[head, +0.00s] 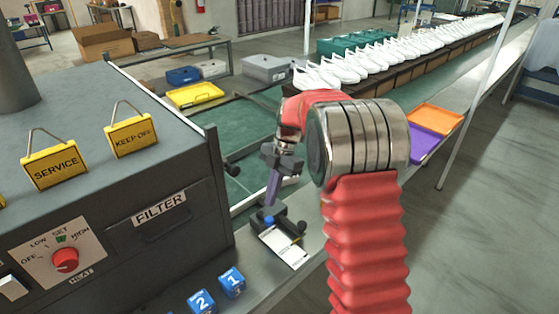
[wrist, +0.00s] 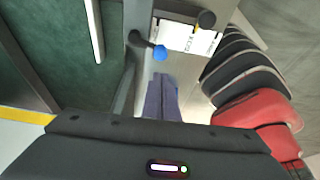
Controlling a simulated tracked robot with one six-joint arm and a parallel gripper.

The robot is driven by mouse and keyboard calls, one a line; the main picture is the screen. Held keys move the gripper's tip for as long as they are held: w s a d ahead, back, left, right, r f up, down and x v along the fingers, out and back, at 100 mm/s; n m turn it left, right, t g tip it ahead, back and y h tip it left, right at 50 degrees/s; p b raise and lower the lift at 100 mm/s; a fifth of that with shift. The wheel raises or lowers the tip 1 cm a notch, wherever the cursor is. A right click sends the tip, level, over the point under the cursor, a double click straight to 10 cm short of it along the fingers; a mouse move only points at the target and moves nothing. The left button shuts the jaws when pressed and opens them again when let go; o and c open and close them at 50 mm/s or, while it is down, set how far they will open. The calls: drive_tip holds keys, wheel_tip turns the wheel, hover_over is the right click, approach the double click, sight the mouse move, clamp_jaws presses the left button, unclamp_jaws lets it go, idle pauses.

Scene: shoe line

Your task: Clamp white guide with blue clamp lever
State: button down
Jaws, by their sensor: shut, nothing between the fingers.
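The blue clamp lever's round knob (head: 268,219) shows on a dark clamp fixture just below my gripper in the head view. In the wrist view the blue knob (wrist: 160,53) sits at the end of a dark lever, just beyond my fingertips. My gripper (head: 270,203) points down, shut and empty. Its fingers (wrist: 162,78) lie together in the wrist view, and I cannot tell the exact gap to the knob. The white guide (wrist: 95,30) is a straight bar over the green belt, left of the lever. In the head view my gripper partly hides that area.
A white printed card (head: 285,246) lies on the fixture beside black knobs. The dark FILTER cabinet (head: 170,235) stands close on the left. Blue numbered blocks (head: 232,281) sit in front. Yellow (head: 195,94), orange (head: 434,118) and purple trays and a row of white shoes (head: 400,52) are farther off.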

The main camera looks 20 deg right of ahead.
drive_tip(key=v, duration=1.1)
drive_tip(key=shift+r, duration=0.35)
drive_tip(key=shift+w, duration=0.1)
wheel_tip(320, 180, down, 4)
drive_tip(key=s+d+m+h, duration=0.1)
drive_tip(key=m, duration=0.9)
drive_tip(key=s+a+r+m+t+h, duration=0.1)
drive_tip(key=s+m, duration=0.3)
drive_tip(key=s, duration=0.6)
drive_tip(key=s+a+r+m+t, duration=0.3)
drive_tip(key=s+m+t, duration=0.1)
drive_tip(key=s, duration=0.6)
drive_tip(key=s+a+r+m+t+h, duration=0.1)
drive_tip(key=s+a+r+m+t, duration=0.1)
drive_tip(key=s+m, duration=0.3)
drive_tip(key=shift+s+a+r+m+h, duration=0.3)
drive_tip(key=shift+s+a+r+m, duration=0.15)
drive_tip(key=shift+s, duration=1.95)
